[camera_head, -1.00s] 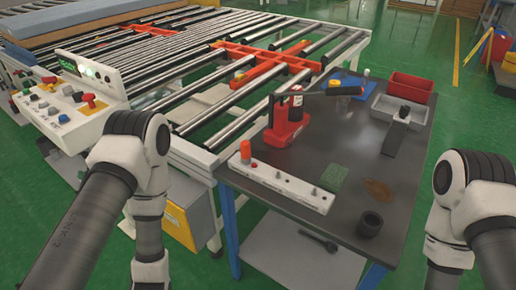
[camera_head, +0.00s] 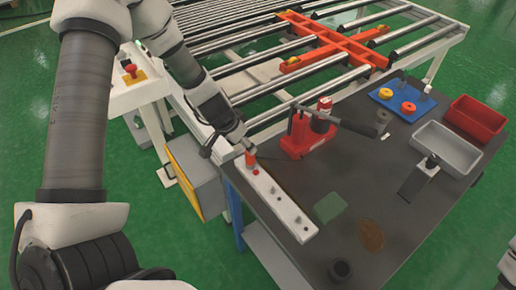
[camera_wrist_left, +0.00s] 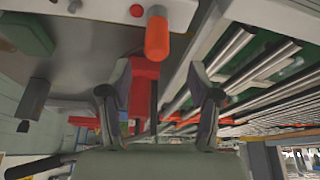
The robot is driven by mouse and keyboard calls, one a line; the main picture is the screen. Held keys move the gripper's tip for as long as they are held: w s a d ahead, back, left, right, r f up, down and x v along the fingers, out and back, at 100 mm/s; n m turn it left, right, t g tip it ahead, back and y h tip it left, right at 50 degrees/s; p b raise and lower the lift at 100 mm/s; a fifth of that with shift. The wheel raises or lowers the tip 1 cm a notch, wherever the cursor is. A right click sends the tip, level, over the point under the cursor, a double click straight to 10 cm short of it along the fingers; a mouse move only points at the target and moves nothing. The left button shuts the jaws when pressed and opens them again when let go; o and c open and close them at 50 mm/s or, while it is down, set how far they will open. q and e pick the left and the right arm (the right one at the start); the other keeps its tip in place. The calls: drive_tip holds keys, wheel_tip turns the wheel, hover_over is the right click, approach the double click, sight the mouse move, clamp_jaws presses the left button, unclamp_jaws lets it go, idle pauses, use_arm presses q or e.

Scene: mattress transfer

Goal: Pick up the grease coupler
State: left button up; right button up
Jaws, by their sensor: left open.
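An orange-topped cylinder (camera_head: 250,159), which looks like the grease coupler, stands at the far end of a white strip (camera_head: 277,200) on the dark table. My left gripper (camera_head: 243,146) is just above and beside it, and partly covers it in the head view. In the left wrist view the orange cylinder (camera_wrist_left: 157,36) sits just beyond the gap between my left gripper's (camera_wrist_left: 160,75) two spread fingers. The fingers are open and hold nothing. My right gripper is not in view.
A red jack (camera_head: 304,137) with a dark handle stands close right of the strip. A blue tray (camera_head: 400,93), a grey bin (camera_head: 443,150) and a red bin (camera_head: 478,117) lie farther right. A roller conveyor (camera_head: 262,90) borders the table.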

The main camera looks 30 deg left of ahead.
sight(247, 153)
use_arm(q)
drive_tip(key=b+x, duration=0.5)
drive_tip(key=s+b+x, duration=0.1)
drive_tip(key=b+x, duration=0.1)
drive_tip(key=x, duration=0.1)
drive_tip(key=shift+d+f, duration=0.1)
drive_tip(key=shift+f, duration=0.05)
clamp_jaws()
